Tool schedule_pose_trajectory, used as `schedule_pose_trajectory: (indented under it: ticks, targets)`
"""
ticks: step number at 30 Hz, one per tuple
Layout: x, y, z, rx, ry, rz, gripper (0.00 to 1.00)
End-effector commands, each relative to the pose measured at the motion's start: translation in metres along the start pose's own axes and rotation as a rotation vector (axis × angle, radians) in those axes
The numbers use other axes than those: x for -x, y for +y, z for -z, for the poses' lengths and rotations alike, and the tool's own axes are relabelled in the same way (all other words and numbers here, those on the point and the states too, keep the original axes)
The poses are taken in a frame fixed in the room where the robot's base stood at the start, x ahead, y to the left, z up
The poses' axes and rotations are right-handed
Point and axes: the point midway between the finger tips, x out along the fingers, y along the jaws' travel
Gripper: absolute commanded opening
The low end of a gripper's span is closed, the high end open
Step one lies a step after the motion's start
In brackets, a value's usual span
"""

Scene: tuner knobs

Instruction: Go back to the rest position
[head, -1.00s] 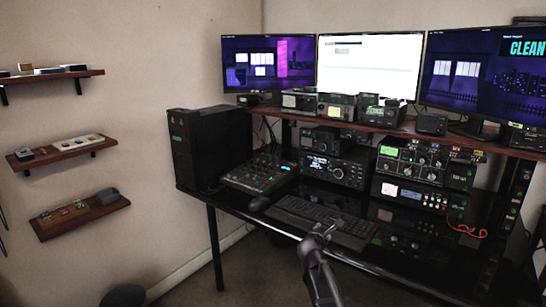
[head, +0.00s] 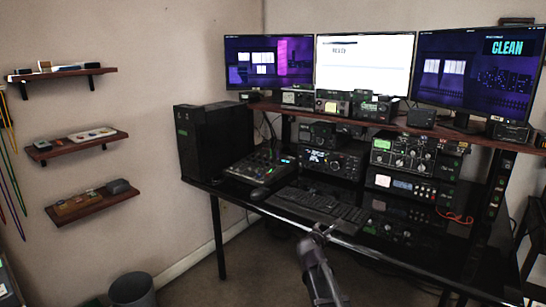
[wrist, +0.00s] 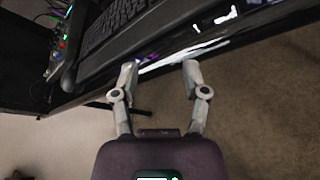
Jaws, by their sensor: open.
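My gripper (wrist: 160,75) is open and empty in the wrist view, its two grey fingers apart with nothing between them. In the head view my gripper (head: 322,231) is at the front edge of the black desk (head: 232,199), near the keyboard (head: 318,204). The keyboard also shows at the top of the wrist view (wrist: 125,32), beyond the fingertips. The tuner units (head: 408,152) with their knobs stand at the back right of the desk, well apart from my gripper.
Three monitors (head: 363,65) stand on the raised shelf. A black computer tower (head: 215,140) and a mixer (head: 260,166) are on the left of the desk. A bin (head: 132,290) is on the floor. Floor in front of the desk (wrist: 250,110) is clear.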

Motion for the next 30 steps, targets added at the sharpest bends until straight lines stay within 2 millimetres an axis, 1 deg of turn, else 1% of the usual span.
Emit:
schedule_pose_trajectory:
  ticks: [2, 8, 11, 16, 23, 26, 30]
  targets:
    - [0.001, -0.001, 0.000, -0.006, 0.001, 0.002, 0.58]
    - [0.006, -0.013, 0.002, -0.100, 0.015, 0.051, 0.58]
    - [0.009, -0.022, 0.003, -0.164, 0.023, 0.083, 0.58]
    - [0.018, -0.043, 0.005, -0.298, 0.037, 0.152, 0.58]
    - [0.036, -0.082, 0.012, -0.567, 0.055, 0.307, 0.58]
    - [0.051, -0.106, 0.019, -0.739, 0.060, 0.417, 0.58]
    - [0.079, -0.142, 0.034, -1.013, 0.050, 0.616, 0.58]
